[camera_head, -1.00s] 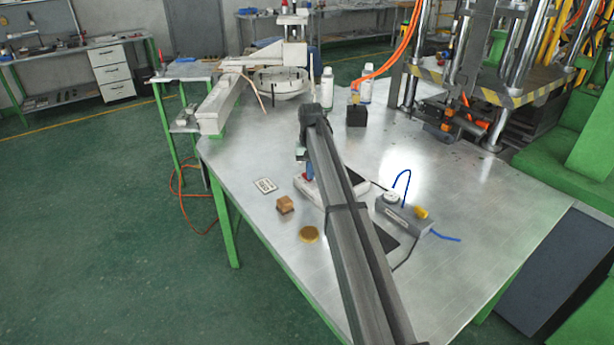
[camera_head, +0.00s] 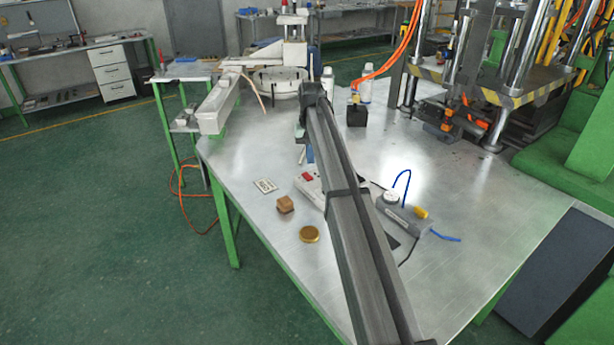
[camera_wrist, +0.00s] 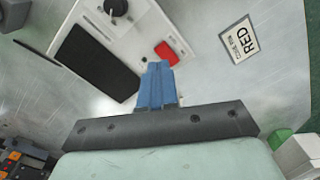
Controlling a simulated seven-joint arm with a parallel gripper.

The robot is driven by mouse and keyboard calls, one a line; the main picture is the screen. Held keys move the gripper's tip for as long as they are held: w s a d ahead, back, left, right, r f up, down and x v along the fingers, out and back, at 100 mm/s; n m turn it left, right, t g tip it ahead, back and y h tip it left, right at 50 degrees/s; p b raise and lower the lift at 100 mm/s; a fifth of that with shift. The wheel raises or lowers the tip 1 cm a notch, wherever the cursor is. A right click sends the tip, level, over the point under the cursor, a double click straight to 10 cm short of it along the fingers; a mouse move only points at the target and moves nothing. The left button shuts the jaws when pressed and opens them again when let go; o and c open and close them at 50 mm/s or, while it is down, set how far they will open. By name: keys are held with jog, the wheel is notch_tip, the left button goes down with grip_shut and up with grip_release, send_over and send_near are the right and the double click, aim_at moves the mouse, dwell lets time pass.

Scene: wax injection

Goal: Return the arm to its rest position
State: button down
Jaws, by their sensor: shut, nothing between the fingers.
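My gripper (camera_wrist: 157,82) shows in the wrist view as blue fingers pressed together with nothing between them. In the head view a bit of its blue (camera_head: 309,154) shows under the end of my arm, above the steel table (camera_head: 255,205). A white device (camera_head: 307,188) lies on the table just below it, partly hidden by my arm. In the wrist view the white device (camera_wrist: 138,48) has a dark panel, a black knob and a red switch, and the fingertips appear near the switch, apart from it.
A card (camera_head: 264,185), marked RED in the wrist view (camera_wrist: 240,40), a brown block (camera_head: 285,204) and a gold disc (camera_head: 309,234) lie left of my arm. A grey box (camera_head: 404,220) with a blue wire is at right. A press (camera_head: 500,85) stands behind.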

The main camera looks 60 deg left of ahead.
jog(key=shift+r, duration=0.35)
dwell(0.3)
